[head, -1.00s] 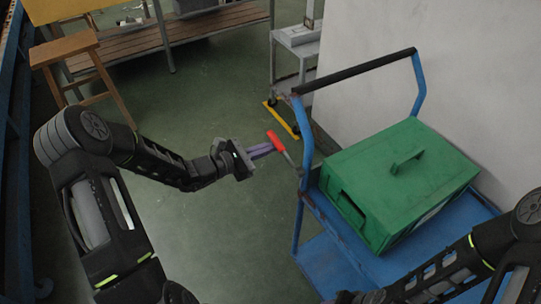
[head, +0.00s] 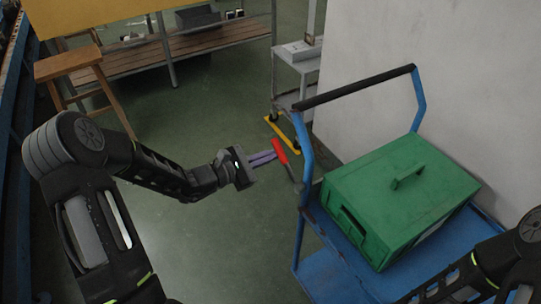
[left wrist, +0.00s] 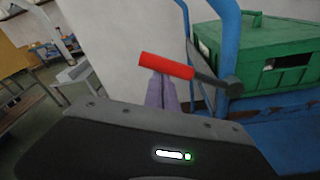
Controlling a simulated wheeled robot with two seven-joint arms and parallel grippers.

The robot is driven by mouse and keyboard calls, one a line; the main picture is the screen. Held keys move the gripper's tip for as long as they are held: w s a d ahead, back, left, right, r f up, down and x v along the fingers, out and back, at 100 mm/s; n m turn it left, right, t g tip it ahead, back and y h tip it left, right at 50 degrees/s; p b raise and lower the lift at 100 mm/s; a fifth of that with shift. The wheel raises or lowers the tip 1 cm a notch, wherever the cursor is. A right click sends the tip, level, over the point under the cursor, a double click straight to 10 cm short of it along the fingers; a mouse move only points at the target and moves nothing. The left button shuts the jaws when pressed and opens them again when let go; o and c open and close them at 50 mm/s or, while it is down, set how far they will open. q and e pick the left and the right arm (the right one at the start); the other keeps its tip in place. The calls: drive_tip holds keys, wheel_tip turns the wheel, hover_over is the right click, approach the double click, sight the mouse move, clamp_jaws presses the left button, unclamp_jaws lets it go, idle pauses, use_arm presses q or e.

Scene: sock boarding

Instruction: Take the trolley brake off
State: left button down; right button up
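The blue trolley (head: 308,138) stands at the right with a black push bar. Its brake lever, with a red grip (head: 280,151) and a grey rod, is beside its near-left upright, tilted up and left. It also shows in the left wrist view (left wrist: 165,66). My left gripper (head: 275,156) has purple fingers close together, shut, with their tips at the red grip. In the left wrist view the grip crosses in front of the finger tips; whether they touch it I cannot tell. My right arm comes in at the lower right; its gripper is out of view.
A green lidded box (head: 400,195) lies on the trolley deck. A white wall is behind the trolley. A grey cart (head: 300,60) with a yellow floor bar stands beyond, and a wooden stool (head: 68,64) at the left. The green floor between is clear.

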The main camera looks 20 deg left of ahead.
use_arm(q)
drive_tip(key=shift+d+r, duration=0.1)
drive_tip(key=shift+r, duration=0.1)
drive_tip(key=f+v, duration=0.1)
drive_tip(key=v, duration=0.6)
drive_tip(key=shift+s+a+r, duration=0.3)
drive_tip(key=shift+s+a, duration=0.05)
